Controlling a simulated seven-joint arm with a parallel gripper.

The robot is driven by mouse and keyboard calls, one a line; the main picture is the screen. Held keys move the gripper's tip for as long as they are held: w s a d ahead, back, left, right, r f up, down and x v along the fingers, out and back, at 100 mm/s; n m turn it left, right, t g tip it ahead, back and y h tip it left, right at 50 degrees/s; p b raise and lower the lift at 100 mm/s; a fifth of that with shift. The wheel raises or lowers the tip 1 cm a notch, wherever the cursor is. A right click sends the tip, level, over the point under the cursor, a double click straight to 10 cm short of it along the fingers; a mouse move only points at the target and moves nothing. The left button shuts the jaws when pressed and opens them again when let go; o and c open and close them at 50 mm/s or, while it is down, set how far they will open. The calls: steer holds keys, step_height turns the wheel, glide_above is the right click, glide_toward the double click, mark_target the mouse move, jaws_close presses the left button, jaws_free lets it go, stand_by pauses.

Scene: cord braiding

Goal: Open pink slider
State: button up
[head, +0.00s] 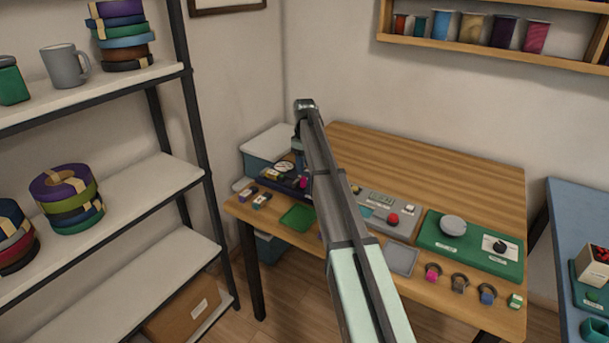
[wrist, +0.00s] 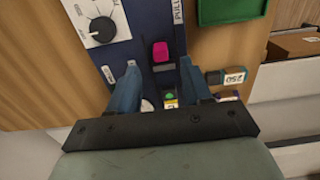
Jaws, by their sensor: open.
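The pink slider (wrist: 160,51) shows in the wrist view on a dark blue panel (wrist: 142,12), at a grey track. My gripper (wrist: 158,64) is open, with one blue finger to the lower left of the pink slider and the other to its lower right. Nothing is held between the fingers, and I see no contact with the slider. In the head view the panel (head: 268,186) sits at the table's left end, with a small pink spot (head: 303,183) beside my arm. My arm hides part of the panel there.
A white dial plate (wrist: 98,22) lies left of the slider, and a small green button (wrist: 168,95) lies below it. A green tray (head: 298,218) and a small block labelled 250 (wrist: 236,76) are nearby. A grey panel with a red button (head: 393,219) stands to the right.

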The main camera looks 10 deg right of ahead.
mark_target(305, 178)
step_height(305, 178, up, 6)
steer(key=shift+r, duration=0.25)
